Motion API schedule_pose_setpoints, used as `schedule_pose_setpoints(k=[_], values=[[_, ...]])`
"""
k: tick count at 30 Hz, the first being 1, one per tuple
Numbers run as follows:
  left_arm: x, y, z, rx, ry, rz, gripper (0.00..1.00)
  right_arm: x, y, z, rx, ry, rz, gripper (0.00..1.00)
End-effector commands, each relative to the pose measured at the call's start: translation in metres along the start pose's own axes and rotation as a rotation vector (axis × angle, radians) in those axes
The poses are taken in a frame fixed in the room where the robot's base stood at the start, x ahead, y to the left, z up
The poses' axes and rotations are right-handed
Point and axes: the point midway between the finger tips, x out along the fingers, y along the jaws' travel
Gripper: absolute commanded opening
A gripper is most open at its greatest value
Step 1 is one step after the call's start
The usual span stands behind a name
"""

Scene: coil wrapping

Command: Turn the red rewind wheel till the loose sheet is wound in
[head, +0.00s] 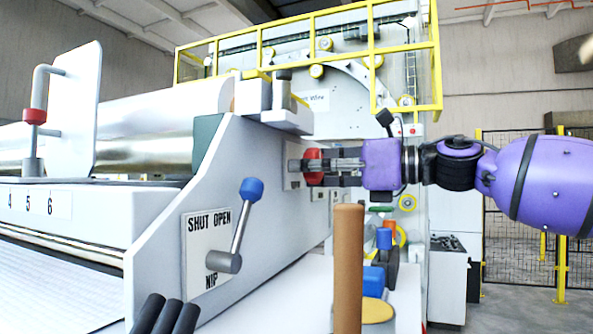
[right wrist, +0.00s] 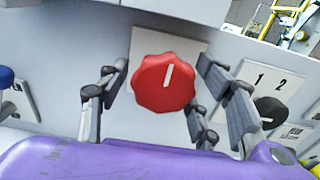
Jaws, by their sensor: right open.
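The red wheel (right wrist: 166,84) is a scalloped knob with a white mark pointing nearly straight up, tilted slightly right. It sits on a pale plate on the side of the white machine. In the head view the red wheel (head: 313,160) is partly hidden by my right gripper (head: 325,166). My right gripper is open, with a finger on each side of the wheel; gaps show between fingers and wheel in the right wrist view. A pale gridded surface (head: 60,275) lies at lower left; I cannot tell if it is the loose sheet. My left gripper is not in view.
A blue-tipped lever (head: 245,215) stands on the SHUT/OPEN NIP plate (head: 208,255). A black knob (right wrist: 269,110) marked 1 and 2 is right of the wheel. A brown cylinder (head: 348,270) stands upright in the foreground. A shiny roll (head: 150,130) lies at left.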

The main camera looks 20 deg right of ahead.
Motion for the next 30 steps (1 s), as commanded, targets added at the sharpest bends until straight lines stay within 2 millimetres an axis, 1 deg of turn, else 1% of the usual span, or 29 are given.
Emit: schedule_pose_setpoints(k=[8,15,18,26,30], values=[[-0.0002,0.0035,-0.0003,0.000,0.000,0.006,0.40,0.0003,0.0008,0.0010,-0.001,-0.001,-0.001,0.59],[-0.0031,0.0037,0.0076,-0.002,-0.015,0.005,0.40,0.0003,0.0010,0.0009,0.000,-0.001,0.000,0.28],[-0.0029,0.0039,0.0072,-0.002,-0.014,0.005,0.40,0.0004,0.0014,0.0008,0.000,-0.001,0.001,0.17],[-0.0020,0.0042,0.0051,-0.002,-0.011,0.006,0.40,0.0006,0.0019,0.0006,0.028,0.000,0.002,0.17],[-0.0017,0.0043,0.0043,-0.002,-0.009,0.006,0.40,0.0006,0.0023,0.0010,0.088,0.000,0.003,0.17]])
